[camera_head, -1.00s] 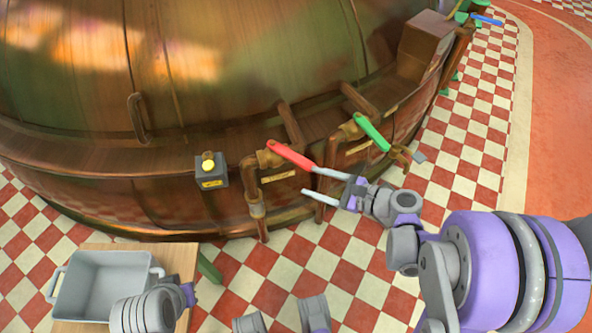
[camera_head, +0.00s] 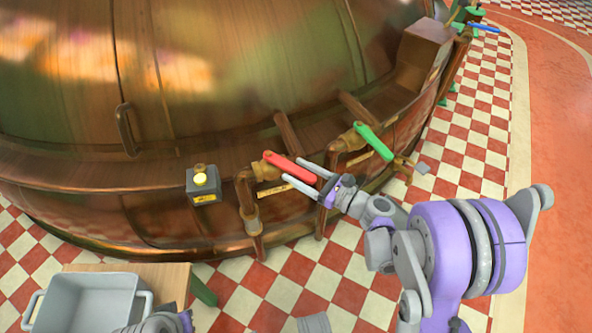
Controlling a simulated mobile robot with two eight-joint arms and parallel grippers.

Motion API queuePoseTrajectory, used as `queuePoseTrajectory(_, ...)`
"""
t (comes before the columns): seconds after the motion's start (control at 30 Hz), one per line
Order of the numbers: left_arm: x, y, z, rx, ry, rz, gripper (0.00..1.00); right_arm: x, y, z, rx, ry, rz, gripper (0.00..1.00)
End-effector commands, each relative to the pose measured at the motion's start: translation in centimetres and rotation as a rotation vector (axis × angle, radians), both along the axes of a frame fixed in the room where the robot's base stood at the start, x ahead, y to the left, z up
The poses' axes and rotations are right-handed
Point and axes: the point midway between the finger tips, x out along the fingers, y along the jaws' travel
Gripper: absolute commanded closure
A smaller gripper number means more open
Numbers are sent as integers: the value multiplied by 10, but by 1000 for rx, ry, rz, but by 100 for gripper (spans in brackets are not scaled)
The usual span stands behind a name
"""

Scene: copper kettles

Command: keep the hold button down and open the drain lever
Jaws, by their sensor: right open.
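The labels are too small to read, so I cannot tell which is the drain lever. My right gripper (camera_head: 291,168) is open, with one finger on each side of the red lever in this view. Whether it touches the lever is not clear. My left gripper is not in view; only part of that arm shows at the bottom edge.
The big copper kettle (camera_head: 230,70) fills the upper left. A grey tub (camera_head: 88,309) stands on a wooden surface (camera_head: 172,278) at lower left. A blue lever (camera_head: 484,27) is far off at upper right.

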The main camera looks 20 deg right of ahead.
Motion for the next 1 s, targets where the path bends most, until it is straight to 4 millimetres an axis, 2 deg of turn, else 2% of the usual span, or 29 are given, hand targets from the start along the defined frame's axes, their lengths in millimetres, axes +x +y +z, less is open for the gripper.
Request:
queuePoseTrajectory(0.13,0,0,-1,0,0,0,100,7,6,0,0,0,0,35)
queuePoseTrajectory(0.4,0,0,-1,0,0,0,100,8,7,0,-1,-1,0,35)
queuePoseTrajectory(0.47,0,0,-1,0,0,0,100,8,7,0,-1,-1,-1,44)
queuePoseTrajectory(0.77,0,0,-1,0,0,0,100,8,7,0,-1,-1,-1,98)
queuePoseTrajectory(1.0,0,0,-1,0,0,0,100,8,7,0,-1,-1,0,100)
